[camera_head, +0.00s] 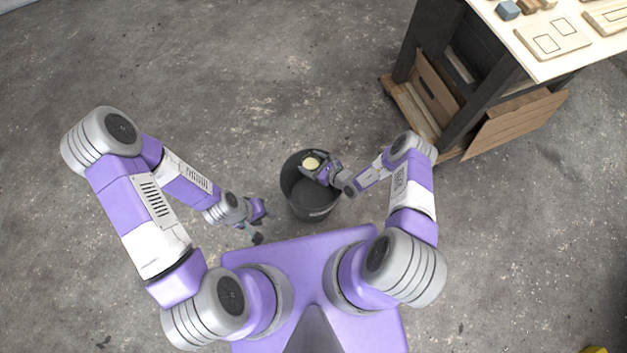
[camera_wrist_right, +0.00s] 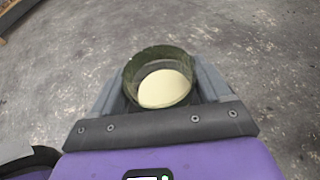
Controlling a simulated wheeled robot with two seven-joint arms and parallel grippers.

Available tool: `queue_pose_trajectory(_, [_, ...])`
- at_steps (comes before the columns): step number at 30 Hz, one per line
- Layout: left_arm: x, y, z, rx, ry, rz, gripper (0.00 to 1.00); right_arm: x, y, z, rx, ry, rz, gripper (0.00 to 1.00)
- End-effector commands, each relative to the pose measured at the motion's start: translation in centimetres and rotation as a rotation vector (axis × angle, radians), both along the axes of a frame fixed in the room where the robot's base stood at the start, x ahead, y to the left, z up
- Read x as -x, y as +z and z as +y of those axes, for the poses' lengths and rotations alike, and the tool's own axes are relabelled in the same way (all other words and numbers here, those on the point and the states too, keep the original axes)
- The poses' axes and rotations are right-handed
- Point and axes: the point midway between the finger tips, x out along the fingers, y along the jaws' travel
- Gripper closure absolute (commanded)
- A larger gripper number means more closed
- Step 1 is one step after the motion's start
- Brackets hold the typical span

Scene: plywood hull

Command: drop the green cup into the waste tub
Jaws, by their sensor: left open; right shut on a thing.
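The green cup (camera_wrist_right: 130,80) is dark green with a pale yellow inside, and its open mouth shows in the right wrist view. My right gripper (camera_wrist_right: 160,88) is shut on it, with a finger on either side. In the head view the cup (camera_head: 311,163) shows as a small pale round shape at the tip of my right gripper, over the far part of the waste tub (camera_head: 312,213). The tub is round and dark grey and stands on the floor. My left gripper (camera_head: 262,223) is open and empty, left of the tub.
A workbench (camera_head: 545,65) with flat wooden boards and a blue block (camera_head: 508,10) on top stands at the upper right. Wooden panels (camera_head: 515,122) lean at its base. The concrete floor around the tub is mostly clear.

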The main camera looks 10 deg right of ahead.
Motion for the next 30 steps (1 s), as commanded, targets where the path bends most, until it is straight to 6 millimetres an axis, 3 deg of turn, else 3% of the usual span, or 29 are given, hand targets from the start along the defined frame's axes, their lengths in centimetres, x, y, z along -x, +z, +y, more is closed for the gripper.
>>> queue_pose_trajectory(15, [0.0,-4.9,0.0,0.0,0.0,0.0,0.57,-0.1,-5.3,0.0,0.0,0.0,0.0,0.56])
queue_pose_trajectory(27, [0.0,-5.3,0.0,0.0,0.0,0.0,0.57,-0.1,-5.7,0.0,-0.001,0.001,-0.001,0.56])
queue_pose_trajectory(28, [0.0,-5.3,0.0,0.0,0.0,0.0,0.57,-0.1,-5.7,0.0,-0.001,0.001,-0.001,0.19])
queue_pose_trajectory(30, [0.0,-5.3,0.0,0.0,0.0,0.0,0.57,-0.1,-5.7,0.0,-0.001,0.001,-0.001,0.08])
